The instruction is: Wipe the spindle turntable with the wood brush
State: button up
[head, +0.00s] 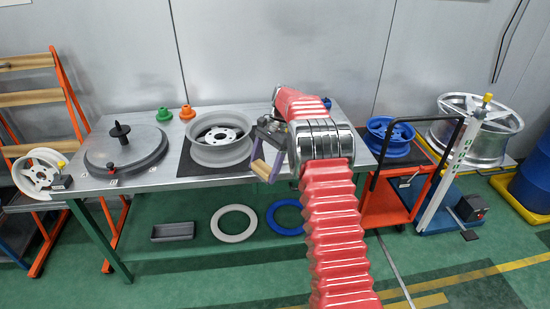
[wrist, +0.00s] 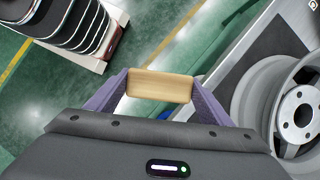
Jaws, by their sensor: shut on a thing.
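The spindle turntable (head: 98,158) is a dark grey round disc on the left of the workbench, with a black upright spindle at its middle and a small red knob at its front. My gripper (head: 265,164) is in front of the bench's right part, well to the right of the turntable. Its purple fingers are shut on the wood brush (wrist: 160,85), whose pale wooden block spans between the fingertips in the wrist view. The brush's bristles cannot be made out. The turntable is not in the wrist view.
A grey wheel (head: 220,152) lies on a dark mat between turntable and gripper; it also shows in the wrist view (wrist: 250,95). Green (head: 164,114) and orange (head: 187,112) cones stand behind. A blue wheel (head: 390,150) sits on an orange cart at right.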

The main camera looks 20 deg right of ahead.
jog(key=s+a+n+g+h, duration=0.3)
jog(key=s+a+n+h, duration=0.1)
jog(key=s+a+n, duration=0.7)
jog(key=s+n, duration=0.1)
jog(key=n, duration=0.2)
jog(key=shift+r, duration=0.3)
jog(key=shift+a, duration=0.1)
